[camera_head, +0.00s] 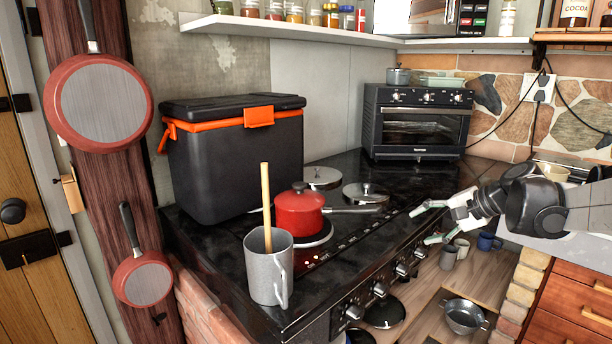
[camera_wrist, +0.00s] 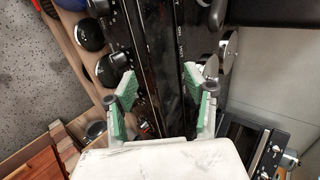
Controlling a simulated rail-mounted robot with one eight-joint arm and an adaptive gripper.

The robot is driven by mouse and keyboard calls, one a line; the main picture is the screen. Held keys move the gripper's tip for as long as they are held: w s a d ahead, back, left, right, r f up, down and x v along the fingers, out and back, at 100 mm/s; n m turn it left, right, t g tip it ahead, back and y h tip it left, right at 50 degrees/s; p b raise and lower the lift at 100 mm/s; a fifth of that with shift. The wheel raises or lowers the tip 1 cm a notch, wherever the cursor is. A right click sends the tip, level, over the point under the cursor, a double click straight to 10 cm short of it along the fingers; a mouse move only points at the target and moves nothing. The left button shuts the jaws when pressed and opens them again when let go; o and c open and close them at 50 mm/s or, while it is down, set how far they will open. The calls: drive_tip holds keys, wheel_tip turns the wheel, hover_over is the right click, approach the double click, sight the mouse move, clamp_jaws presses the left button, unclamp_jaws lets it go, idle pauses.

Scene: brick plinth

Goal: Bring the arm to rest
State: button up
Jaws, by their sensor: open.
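My gripper (camera_head: 428,223) is at the right of the head view, over the front edge of the black stove (camera_head: 400,220). Its two fingers are spread apart with nothing between them. In the wrist view my gripper (camera_wrist: 163,92) shows green finger pads set wide apart, with the dark stove front and its knobs beyond them. My arm reaches in from the right edge of the head view.
A red pot (camera_head: 299,212), a grey mug (camera_head: 268,270) with a wooden handle in it, and a black cooler (camera_head: 236,160) stand on the stove. A toaster oven (camera_head: 416,122) is behind. Mugs and a colander (camera_head: 465,317) sit on a low shelf.

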drive_tip(key=s+a+r+n+h+p, duration=0.2)
drive_tip(key=s+a, duration=0.2)
drive_tip(key=s, duration=0.4)
drive_tip(key=s+a+r+n+h+p, duration=0.15)
drive_tip(key=s+a, duration=0.25)
drive_tip(key=s, duration=0.4)
drive_tip(key=s+f+n+h+p, duration=0.1)
drive_tip(key=s+n, duration=0.1)
drive_tip(key=s, duration=0.5)
drive_tip(key=s+a+f+n+h+p, duration=0.1)
drive_tip(key=s+n+h, duration=0.1)
drive_tip(key=s, duration=0.5)
drive_tip(key=shift+s+f+n+p, duration=0.25)
drive_tip(key=shift+s+n+p, duration=0.1)
drive_tip(key=shift+n, duration=0.5)
drive_tip(key=shift+a+h, duration=0.1)
drive_tip(key=shift+h, duration=0.15)
